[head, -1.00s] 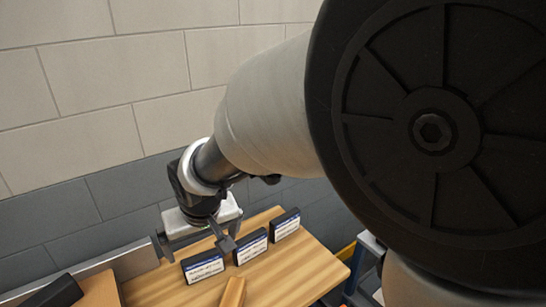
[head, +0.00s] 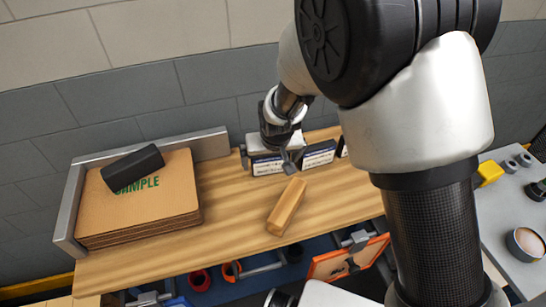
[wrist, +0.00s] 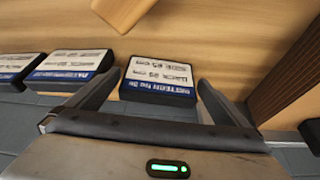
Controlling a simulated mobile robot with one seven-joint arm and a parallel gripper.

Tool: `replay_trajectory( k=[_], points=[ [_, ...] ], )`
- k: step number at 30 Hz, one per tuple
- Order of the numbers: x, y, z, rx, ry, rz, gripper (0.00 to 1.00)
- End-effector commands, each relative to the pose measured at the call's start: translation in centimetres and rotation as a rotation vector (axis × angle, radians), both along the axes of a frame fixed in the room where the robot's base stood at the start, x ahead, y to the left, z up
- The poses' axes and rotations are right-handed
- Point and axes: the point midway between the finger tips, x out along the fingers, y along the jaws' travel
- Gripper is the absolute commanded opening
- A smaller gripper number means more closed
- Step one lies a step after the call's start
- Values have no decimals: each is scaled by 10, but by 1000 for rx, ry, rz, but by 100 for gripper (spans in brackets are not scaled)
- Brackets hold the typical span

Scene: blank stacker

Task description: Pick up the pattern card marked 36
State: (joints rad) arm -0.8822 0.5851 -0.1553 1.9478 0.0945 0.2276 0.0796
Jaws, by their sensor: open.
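Three black cards with white and blue labels stand in a row at the back of the wooden table. The end card (head: 267,165) is under my gripper (head: 284,160) in the head view. The middle card (head: 320,154) is to its right, and the third card (head: 344,149) is partly hidden by my arm. In the wrist view, the end card (wrist: 158,78) lies between the two spread fingers of my open gripper, with no grip on it visible. The other cards (wrist: 72,68) (wrist: 20,66) are to the left. The label numbers are too small to read surely.
A wooden block (head: 286,207) lies on the table (head: 225,230) in front of the cards. A cardboard stack (head: 150,215) with a black block (head: 132,168) on top sits left, inside a metal corner fence (head: 72,210). The wall is close behind.

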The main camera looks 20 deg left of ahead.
Motion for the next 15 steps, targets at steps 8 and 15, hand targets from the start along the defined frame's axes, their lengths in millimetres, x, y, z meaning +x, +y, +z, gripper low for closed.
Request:
replay_trajectory(
  k=[8, 15],
  points=[
    [9, 6, -24, 1, 1, -1, 100],
    [9, 6, -24, 2, 0, -1, 90]
  ],
)
